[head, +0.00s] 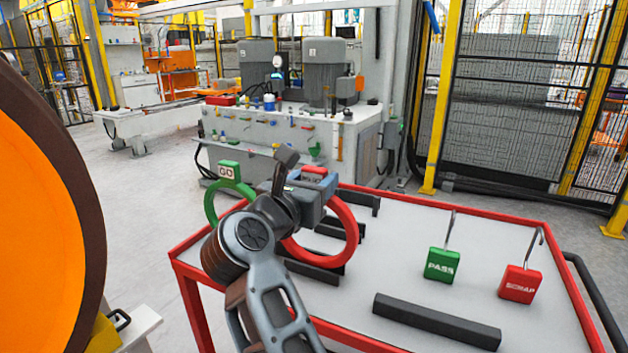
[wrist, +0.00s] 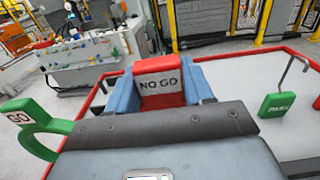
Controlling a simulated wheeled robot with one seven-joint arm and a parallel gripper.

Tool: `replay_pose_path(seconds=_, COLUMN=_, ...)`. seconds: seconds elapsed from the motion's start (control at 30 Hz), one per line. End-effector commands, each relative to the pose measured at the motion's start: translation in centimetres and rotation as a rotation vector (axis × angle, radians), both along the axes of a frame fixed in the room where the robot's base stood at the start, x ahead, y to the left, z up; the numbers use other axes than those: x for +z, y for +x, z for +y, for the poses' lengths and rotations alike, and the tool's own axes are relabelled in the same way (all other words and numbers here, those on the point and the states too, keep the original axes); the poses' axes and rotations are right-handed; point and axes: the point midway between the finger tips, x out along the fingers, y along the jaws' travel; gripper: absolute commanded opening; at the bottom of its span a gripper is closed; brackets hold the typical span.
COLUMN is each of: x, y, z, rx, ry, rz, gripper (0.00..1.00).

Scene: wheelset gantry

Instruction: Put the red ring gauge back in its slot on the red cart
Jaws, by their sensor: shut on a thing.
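The red ring gauge (head: 354,233) is in my gripper (head: 318,190) above the left part of the red cart (head: 412,205). In the wrist view its red block, marked NO GO (wrist: 160,84), sits between the two blue fingers of my gripper (wrist: 168,88), which are shut on it. My arm hides part of the ring in the head view. Black slotted bars (head: 315,271) lie on the cart top under and behind the ring. I cannot tell whether the ring touches them.
A green GO ring gauge (head: 229,184) stands just left of my gripper. A green PASS tag (head: 441,264), a red SCRAP tag (head: 520,284) and a long black bar (head: 437,320) are on the cart's right and front. A large orange wheel (head: 40,210) stands at the left.

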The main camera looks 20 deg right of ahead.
Motion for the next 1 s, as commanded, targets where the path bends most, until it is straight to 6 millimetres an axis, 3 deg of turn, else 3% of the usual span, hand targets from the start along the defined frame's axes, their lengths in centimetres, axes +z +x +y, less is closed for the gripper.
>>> replay_pose_path(seconds=0.83, x=-1.9, y=0.0, z=0.0, rx=0.000, ry=0.000, rz=-0.001, gripper=0.17)
replay_pose_path(seconds=0.87, x=-1.9, y=0.0, z=0.0, rx=0.000, ry=0.000, rz=-0.001, gripper=0.53)
replay_pose_path(seconds=1.0, x=-1.8, y=0.0, z=0.0, rx=0.000, ry=0.000, rz=-0.001, gripper=0.67)
